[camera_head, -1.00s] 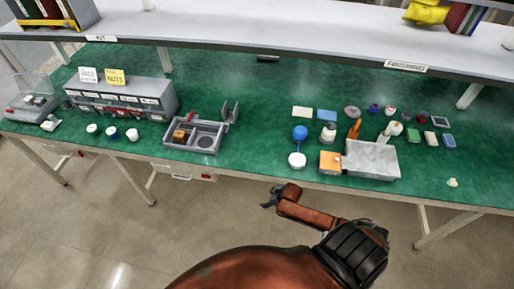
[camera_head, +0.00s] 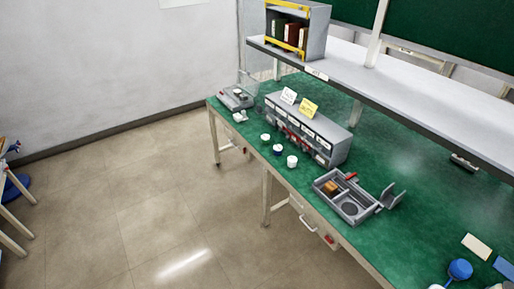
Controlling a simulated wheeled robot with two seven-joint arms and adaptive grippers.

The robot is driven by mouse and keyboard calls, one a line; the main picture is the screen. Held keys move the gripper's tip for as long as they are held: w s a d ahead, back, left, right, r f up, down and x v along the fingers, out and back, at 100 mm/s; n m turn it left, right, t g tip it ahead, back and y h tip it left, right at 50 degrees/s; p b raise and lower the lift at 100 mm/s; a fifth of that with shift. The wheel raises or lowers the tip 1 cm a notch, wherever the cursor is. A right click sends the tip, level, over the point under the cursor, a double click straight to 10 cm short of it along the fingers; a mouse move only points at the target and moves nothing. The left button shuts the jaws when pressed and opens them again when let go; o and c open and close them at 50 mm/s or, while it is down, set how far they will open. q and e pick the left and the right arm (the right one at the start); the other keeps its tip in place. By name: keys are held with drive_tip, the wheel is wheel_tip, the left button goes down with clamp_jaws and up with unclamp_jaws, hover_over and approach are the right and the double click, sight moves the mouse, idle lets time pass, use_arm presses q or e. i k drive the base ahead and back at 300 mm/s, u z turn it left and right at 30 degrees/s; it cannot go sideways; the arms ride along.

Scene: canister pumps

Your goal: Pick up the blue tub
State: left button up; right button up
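Three small tubs stand in a row near the front edge of the green bench. The middle tub (camera_head: 277,150) has a white top and a dark blue body and looks like the blue tub. A white tub (camera_head: 265,137) stands to its left and another white tub (camera_head: 292,162) to its right. All three look upright and apart from each other. Neither of my grippers is in view.
A grey drawer cabinet (camera_head: 322,140) stands behind the tubs. A grey divided tray (camera_head: 330,199) lies to the right, and a scale (camera_head: 236,98) to the left. A blue round object (camera_head: 460,268) is at lower right. The floor before the bench is clear.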

sight(277, 149)
drive_tip(key=u, duration=0.85)
drive_tip(key=i, duration=1.3)
drive_tip(key=u, duration=0.25)
drive_tip(key=i, duration=1.05)
drive_tip(key=z, duration=1.25)
drive_tip(key=i, duration=0.75)
drive_tip(key=z, duration=0.8)
